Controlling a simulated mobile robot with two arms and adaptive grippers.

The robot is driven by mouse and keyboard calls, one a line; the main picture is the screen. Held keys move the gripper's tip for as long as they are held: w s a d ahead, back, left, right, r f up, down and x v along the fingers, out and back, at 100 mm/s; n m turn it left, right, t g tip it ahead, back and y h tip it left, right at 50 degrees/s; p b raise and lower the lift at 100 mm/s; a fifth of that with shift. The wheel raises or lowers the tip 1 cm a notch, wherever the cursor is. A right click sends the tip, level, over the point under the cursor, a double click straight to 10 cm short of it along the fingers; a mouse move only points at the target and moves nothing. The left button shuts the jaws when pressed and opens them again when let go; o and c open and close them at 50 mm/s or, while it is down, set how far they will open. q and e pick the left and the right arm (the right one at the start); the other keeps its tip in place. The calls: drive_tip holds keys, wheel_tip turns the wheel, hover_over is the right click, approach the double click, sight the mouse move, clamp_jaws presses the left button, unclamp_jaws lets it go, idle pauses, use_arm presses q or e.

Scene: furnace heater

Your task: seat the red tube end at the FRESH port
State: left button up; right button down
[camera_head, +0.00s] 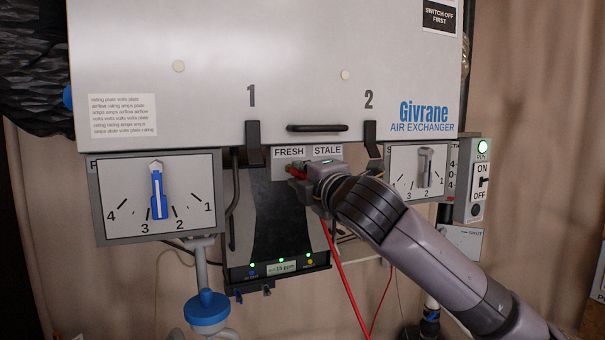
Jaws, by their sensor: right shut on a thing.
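The FRESH label (289,152) is on the panel under the big grey cabinet, left of the STALE label (327,150). My right gripper (298,172) reaches in from the lower right and is shut on the red tube end, just below the FRESH label. The red tube (345,278) hangs down from beside the gripper. The gripper and the tube end hide the port, so I cannot tell whether the end is in it or only in front of it. My left gripper is not in view.
A left dial (190,215) with a blue pointer and a right dial (408,188) with a grey pointer flank the panel. A small meter (281,268) with lit lamps sits below. An ON/OFF switch box (476,180) is at the right. A black handle (317,128) is above.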

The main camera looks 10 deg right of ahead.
drive_tip(key=shift+w+a+p, duration=0.25)
drive_tip(key=shift+w+p, duration=0.6)
drive_tip(key=shift+w, duration=0.35)
idle(0.3)
drive_tip(key=c, duration=1.4)
unclamp_jaws()
drive_tip(key=shift+c, duration=0.2)
drive_tip(key=shift+s, duration=0.1)
drive_tip(key=s+d, duration=0.2)
drive_tip(key=s, duration=0.9)
drive_tip(key=shift+s+d+f, duration=0.15)
drive_tip(key=shift+s, duration=0.15)
